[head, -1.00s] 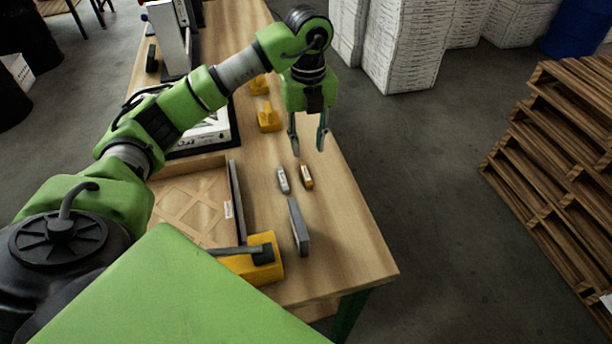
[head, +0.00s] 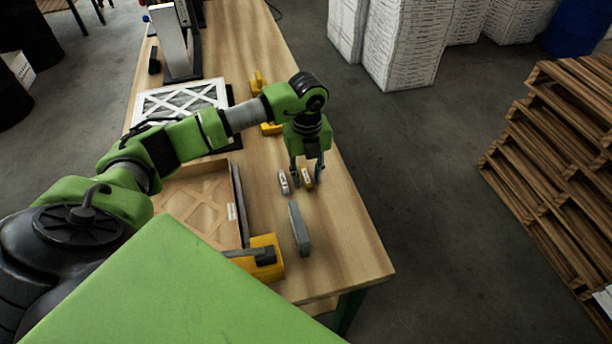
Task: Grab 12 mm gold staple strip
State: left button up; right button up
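The gold staple strip (head: 306,179) lies on the wooden workbench, to the right of a silver-grey strip (head: 284,182). My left gripper (head: 307,180) points down over the gold strip, with its fingers apart, one on each side of it. Whether the fingers touch the strip cannot be seen. The size marks on the strips are too small to read. My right gripper is not in view.
A grey bar-shaped block (head: 299,230) stands nearer on the bench. A shallow wooden tray (head: 239,205) and a yellow tool (head: 268,256) lie to the left. A framed filter (head: 180,98) lies further back. The bench's right side is clear.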

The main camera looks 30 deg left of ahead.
pick_arm(q)
grip_shut()
jog(key=shift+r, duration=0.15)
